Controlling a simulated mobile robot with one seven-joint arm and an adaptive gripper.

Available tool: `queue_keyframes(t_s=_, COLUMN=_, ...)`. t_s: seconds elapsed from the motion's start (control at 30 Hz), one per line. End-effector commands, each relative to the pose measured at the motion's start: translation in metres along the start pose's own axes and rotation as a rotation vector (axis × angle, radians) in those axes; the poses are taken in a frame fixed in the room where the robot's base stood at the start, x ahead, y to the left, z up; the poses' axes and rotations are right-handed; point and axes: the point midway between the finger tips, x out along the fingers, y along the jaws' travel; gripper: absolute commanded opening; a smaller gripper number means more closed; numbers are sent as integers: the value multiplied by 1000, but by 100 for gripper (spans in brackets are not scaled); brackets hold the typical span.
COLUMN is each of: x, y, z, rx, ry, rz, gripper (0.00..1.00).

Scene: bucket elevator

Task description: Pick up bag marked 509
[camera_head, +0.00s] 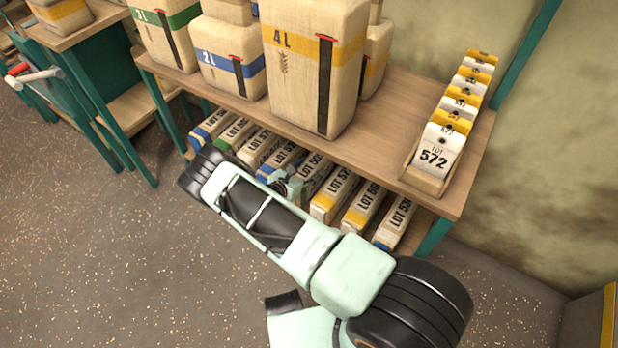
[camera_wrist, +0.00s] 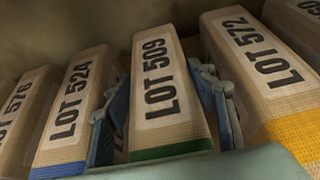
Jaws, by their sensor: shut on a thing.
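The bag marked LOT 509 (camera_wrist: 158,85) stands in the middle of the wrist view, a tan bag with a white label and a green band at its near end. My gripper (camera_wrist: 160,118) has one blue-grey finger on each side of it and is shut on it. The bag is still in the row between its neighbours. In the head view my gripper (camera_head: 287,188) is at the front of the lower shelf and partly hides the 509 bag (camera_head: 314,166).
Bag LOT 524 (camera_wrist: 72,108) is close on the left and bag LOT 572 (camera_wrist: 262,65) close on the right. The tabletop (camera_head: 388,125) is above the row, with large sacks (camera_head: 312,60) and a card box (camera_head: 418,180) on it. The floor in front is clear.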

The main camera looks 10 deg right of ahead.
Motion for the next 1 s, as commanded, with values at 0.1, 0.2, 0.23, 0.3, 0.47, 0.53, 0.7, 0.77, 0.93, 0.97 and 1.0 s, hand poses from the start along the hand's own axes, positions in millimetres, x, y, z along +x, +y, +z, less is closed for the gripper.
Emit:
queue_keyframes(t_s=0.1, x=0, y=0, z=0, rx=0, ry=0, rz=0, gripper=14)
queue_keyframes(t_s=0.2, x=0, y=0, z=0, rx=0, ry=0, rz=0, gripper=3)
queue_keyframes(t_s=0.23, x=0, y=0, z=0, rx=0, ry=0, rz=-1, gripper=0)
queue_keyframes(t_s=0.3, x=0, y=2, z=6, rx=3, ry=-11, rz=1, gripper=0)
queue_keyframes(t_s=0.47, x=0, y=2, z=6, rx=3, ry=-11, rz=1, gripper=0)
queue_keyframes(t_s=0.53, x=0, y=2, z=7, rx=3, ry=-11, rz=1, gripper=0)
queue_keyframes(t_s=0.7, x=-6, y=2, z=22, rx=3, ry=-12, rz=2, gripper=0)
queue_keyframes(t_s=0.77, x=-10, y=2, z=31, rx=3, ry=-12, rz=2, gripper=0)
queue_keyframes(t_s=0.93, x=-22, y=2, z=59, rx=3, ry=-12, rz=2, gripper=0)
queue_keyframes(t_s=0.97, x=-24, y=2, z=63, rx=3, ry=-12, rz=2, gripper=0)
queue_keyframes(t_s=1.0, x=-26, y=2, z=69, rx=3, ry=-11, rz=1, gripper=0)
